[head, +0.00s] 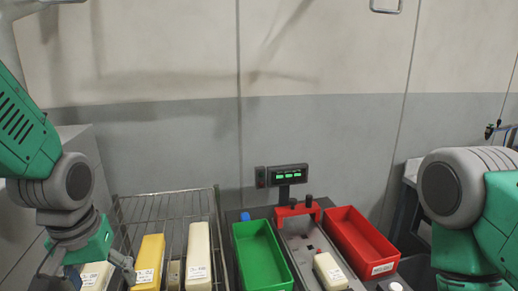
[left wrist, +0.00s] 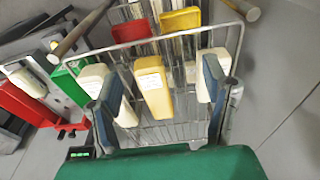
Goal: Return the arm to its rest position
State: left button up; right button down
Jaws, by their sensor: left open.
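My left gripper (head: 98,270) is at the lower left of the head view, above the left end of the wire basket. In the left wrist view its two dark fingers (left wrist: 161,72) stand wide apart with nothing gripped. A yellow carton (left wrist: 153,85) shows between them, beyond the fingertips. It also shows in the head view (head: 149,262). A cream carton (head: 96,276) lies close by the gripper, partly hidden by it. My right arm (head: 465,200) comes in at the right edge of the head view; its gripper is out of frame.
The wire basket (head: 165,205) also holds another cream carton (head: 199,250). To its right are a green bin (head: 262,255), a scale with a cream carton (head: 330,270) and lit display (head: 288,175), and a red bin (head: 362,243). A wall stands behind.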

pick_arm(q)
jog(key=s+f+m+b, duration=0.1)
jog(key=s+f+b, duration=0.3)
jog(key=f, duration=1)
jog(key=s+a+f+m+b, duration=0.1)
jog(key=s+f+b, duration=0.4)
jog(key=s+f, duration=0.5)
jog(key=s+f+m+g+b, duration=0.1)
jog(key=s+f+b, duration=0.4)
jog(key=f, duration=1.4)
jog(key=shift+s+a+f, duration=0.2)
jog(key=shift+s+a, duration=0.15)
jog(key=shift+s, duration=0.85)
pick_arm(e)
notch_tip(320, 180, down, 14)
jog(key=s, duration=0.1)
